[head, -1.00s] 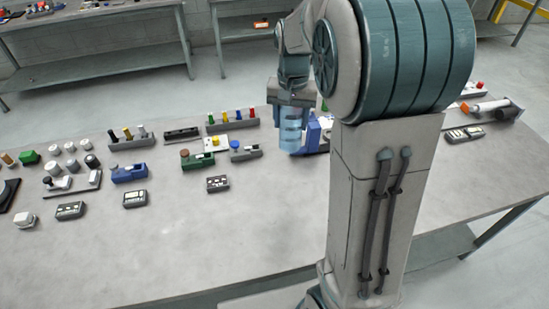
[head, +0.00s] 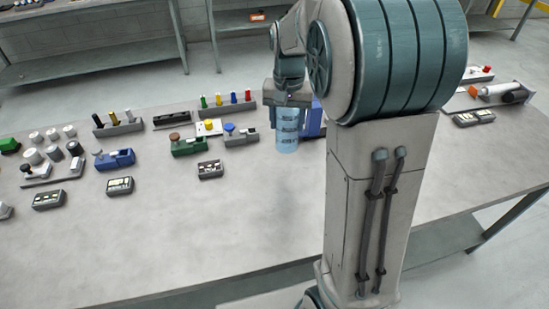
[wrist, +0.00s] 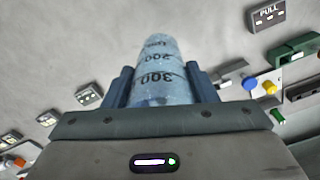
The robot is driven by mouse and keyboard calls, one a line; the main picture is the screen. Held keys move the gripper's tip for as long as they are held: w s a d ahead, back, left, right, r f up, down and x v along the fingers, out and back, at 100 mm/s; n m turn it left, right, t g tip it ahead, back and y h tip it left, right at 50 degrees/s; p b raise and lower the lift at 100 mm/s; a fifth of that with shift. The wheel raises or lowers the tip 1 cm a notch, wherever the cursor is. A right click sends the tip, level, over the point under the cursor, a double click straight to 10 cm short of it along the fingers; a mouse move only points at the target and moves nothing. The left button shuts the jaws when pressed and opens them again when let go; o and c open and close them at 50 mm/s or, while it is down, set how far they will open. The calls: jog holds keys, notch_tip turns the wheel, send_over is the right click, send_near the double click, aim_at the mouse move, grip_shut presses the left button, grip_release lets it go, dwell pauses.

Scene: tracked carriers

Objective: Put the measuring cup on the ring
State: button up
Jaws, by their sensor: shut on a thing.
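The measuring cup (head: 287,133) is a translucent light-blue cylinder with dark markings. My gripper (head: 288,104) is shut on it and holds it below the wrist, over the table, in the head view. In the wrist view the cup (wrist: 158,68) shows the marks 200 and 300 between the two dark blue fingers of my gripper (wrist: 158,84). I cannot make out the ring in either view; my arm hides part of the table.
The grey table (head: 250,225) is clear at the front middle. A green carrier (head: 189,146), a blue carrier (head: 115,159) and a small dark panel (head: 210,169) stand left of the cup. A blue object (head: 314,120) is partly hidden behind the cup and arm.

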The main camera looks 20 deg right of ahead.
jog(key=w+a+f+p, duration=0.4)
jog(key=w+a+f, duration=0.2)
jog(key=w+f, duration=0.3)
jog(key=shift+w+a+f, duration=0.25)
jog(key=shift+w+f, duration=0.1)
jog(key=shift+f, duration=0.8)
jog(key=shift+f, duration=0.1)
jog(key=shift+f, duration=0.15)
jog(key=o, duration=1)
jog(key=shift+r, duration=0.2)
